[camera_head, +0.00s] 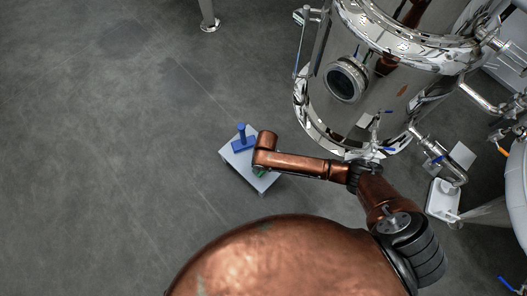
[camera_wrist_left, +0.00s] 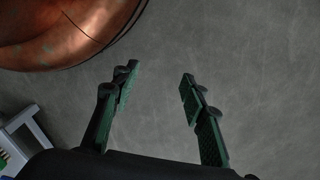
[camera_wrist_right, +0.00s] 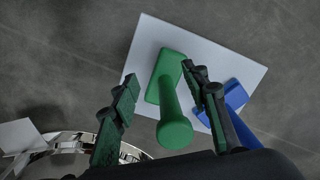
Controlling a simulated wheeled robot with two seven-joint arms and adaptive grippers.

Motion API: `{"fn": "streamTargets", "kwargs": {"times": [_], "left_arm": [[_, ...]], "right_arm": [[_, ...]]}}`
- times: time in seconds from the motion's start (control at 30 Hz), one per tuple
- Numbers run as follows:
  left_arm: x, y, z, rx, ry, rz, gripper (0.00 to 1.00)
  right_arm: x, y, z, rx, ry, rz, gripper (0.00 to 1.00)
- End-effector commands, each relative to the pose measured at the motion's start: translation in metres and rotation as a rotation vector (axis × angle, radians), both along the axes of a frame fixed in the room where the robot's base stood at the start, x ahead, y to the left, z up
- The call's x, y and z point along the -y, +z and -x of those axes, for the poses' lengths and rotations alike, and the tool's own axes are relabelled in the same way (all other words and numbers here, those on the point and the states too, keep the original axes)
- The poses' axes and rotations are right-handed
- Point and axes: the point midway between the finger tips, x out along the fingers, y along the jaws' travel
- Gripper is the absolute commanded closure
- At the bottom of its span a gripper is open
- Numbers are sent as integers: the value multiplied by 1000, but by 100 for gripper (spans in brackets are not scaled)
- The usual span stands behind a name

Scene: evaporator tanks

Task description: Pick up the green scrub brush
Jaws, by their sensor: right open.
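The green scrub brush (camera_wrist_right: 174,130) has a block base and an upright round handle. It stands on a small white stool (camera_wrist_right: 152,38). My right gripper (camera_wrist_right: 160,78) is open above the stool. In the right wrist view the brush lies between its fingers, closer to the right finger, which overlaps the edge of the base; I cannot tell if they touch. In the head view only a bit of green (camera_head: 260,172) shows below my right arm, and the right gripper is hidden. My left gripper (camera_wrist_left: 159,75) is open and empty over bare floor.
A blue brush (camera_head: 241,140) stands on the same stool, close beside the green one; it also shows in the right wrist view (camera_wrist_right: 236,96). A shiny steel tank (camera_head: 335,112) with pipes stands at the right.

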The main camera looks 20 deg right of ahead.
Motion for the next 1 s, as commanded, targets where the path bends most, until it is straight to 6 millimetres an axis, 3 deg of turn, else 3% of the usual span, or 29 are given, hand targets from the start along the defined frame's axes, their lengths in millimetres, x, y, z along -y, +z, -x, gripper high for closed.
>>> {"fn": "streamTargets", "kwargs": {"times": [0.03, 0.1, 0.23, 0.33, 0.5, 0.87, 1.0], "left_arm": [[-1, -1, -1, 2, -1, -1, 60], [-1, -2, -2, 2, -1, -2, 60], [-2, -4, 0, -2, -1, -2, 60], [-1, -4, 4, -13, -2, -3, 60], [4, 23, -2, -7, -3, 6, 60], [10, 50, -8, -6, 0, 15, 60], [13, 72, -11, -5, 1, 22, 60]], "right_arm": [[8, 8, -16, 7, -34, 28, 58], [15, 14, -28, 8, -77, 48, 58], [22, 20, -41, 11, -123, 71, 58], [23, 16, -43, 11, -134, 75, 58], [23, 2, -43, 9, -135, 75, 58], [23, -9, -44, 12, -133, 74, 58], [24, -20, -44, 11, -133, 74, 58]]}}
